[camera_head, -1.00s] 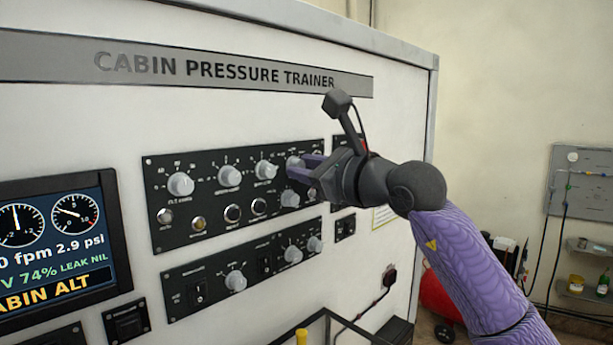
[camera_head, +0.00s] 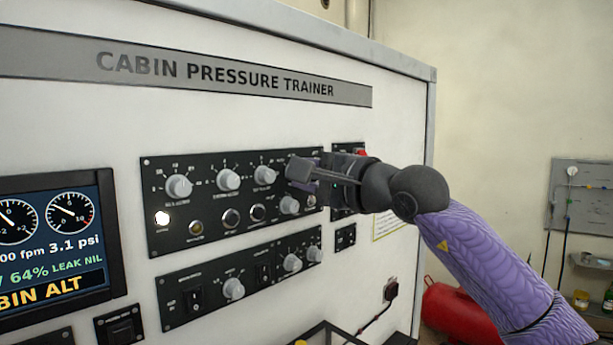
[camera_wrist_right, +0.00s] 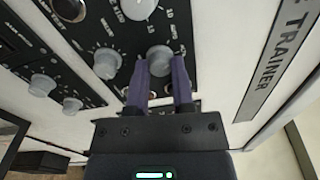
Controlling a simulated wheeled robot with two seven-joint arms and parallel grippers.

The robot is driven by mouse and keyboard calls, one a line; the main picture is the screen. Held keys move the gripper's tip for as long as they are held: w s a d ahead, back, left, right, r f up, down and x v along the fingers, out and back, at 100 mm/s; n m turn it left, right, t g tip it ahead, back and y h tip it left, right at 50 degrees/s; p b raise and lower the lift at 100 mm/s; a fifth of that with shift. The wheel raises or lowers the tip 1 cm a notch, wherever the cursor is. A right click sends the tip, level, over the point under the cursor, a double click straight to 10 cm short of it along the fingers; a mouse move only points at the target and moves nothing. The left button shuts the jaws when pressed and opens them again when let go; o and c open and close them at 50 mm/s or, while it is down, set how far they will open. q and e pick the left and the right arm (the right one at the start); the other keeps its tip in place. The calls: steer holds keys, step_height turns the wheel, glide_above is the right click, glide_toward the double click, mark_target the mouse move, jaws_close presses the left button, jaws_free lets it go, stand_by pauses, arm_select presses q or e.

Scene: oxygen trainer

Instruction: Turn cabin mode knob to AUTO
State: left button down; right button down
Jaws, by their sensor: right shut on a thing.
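My right gripper (camera_head: 300,172) is at the right end of the upper black knob panel (camera_head: 150,195). It is shut on the top row's rightmost knob, which it hides in the head view. In the right wrist view, the pale grey knob (camera_wrist_right: 160,56) sits between the two purple fingers of my right gripper (camera_wrist_right: 160,72). The small labels around the knob are too blurred to read, so its setting cannot be told. My left gripper is out of view.
Other knobs, such as the grey knob (camera_head: 265,175) to the left and the lower knob (camera_head: 289,205), are close by. A lower panel (camera_head: 178,305) has switches and knobs. A display (camera_head: 50,240) is at left.

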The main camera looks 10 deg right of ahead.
steer(key=shift+n, duration=2.3)
steer(key=shift+f, duration=0.15)
steer(key=shift+c, duration=2.4)
jaws_free()
steer(key=b+v, duration=0.4)
steer(key=v, duration=0.6)
steer(key=shift+b, duration=0.3)
